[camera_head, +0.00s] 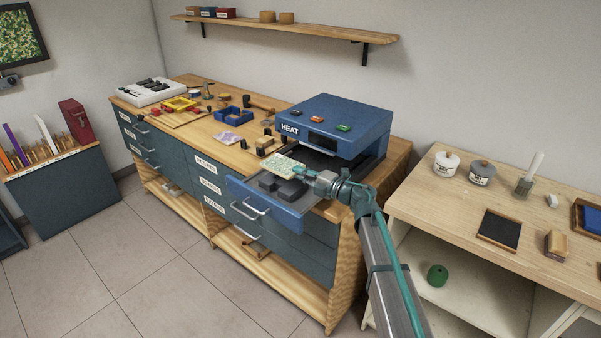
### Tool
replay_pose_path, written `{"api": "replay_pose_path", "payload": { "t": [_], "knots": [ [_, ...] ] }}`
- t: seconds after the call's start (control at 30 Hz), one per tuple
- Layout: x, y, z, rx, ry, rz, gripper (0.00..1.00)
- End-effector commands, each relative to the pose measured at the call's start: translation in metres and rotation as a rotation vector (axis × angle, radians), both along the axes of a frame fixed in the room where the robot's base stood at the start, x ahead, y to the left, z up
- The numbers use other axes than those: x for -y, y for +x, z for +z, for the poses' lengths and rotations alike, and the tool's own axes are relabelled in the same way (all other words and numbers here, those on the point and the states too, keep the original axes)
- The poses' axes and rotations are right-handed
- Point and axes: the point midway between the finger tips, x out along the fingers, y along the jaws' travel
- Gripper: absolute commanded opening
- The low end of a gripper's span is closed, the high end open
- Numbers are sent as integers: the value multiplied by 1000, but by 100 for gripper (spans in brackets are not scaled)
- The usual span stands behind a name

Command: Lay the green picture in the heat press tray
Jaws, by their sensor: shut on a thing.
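My gripper (302,172) is shut on the green picture (283,163), a thin pale-green patterned card. The card sticks out to the left of the fingertips, a little tilted. The blue heat press (345,115), marked HEAT, stands on the workbench behind my gripper. A dark tray surface (318,160) shows under its raised top, partly hidden by my gripper. The card is in front of and left of this tray; I cannot tell its height above what lies below.
An open blue drawer (262,208) with dark blocks (283,188) in it juts out below the card. Small tools and coloured trays (233,115) crowd the workbench to the left. A side table (455,207) with jars (481,172) stands at right. The floor in front is clear.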

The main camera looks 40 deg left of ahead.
Motion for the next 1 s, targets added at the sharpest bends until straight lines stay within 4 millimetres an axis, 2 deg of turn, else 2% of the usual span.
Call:
{"api": "replay_pose_path", "payload": {
  "t": [0.1, 0.5, 1.0],
  "knots": [
    [0, 0, -15, 0, 0, 0, 0],
    [0, 0, -46, -1, 0, 0, 0],
    [1, 0, -60, -1, -8, -2, 0]
  ]
}}
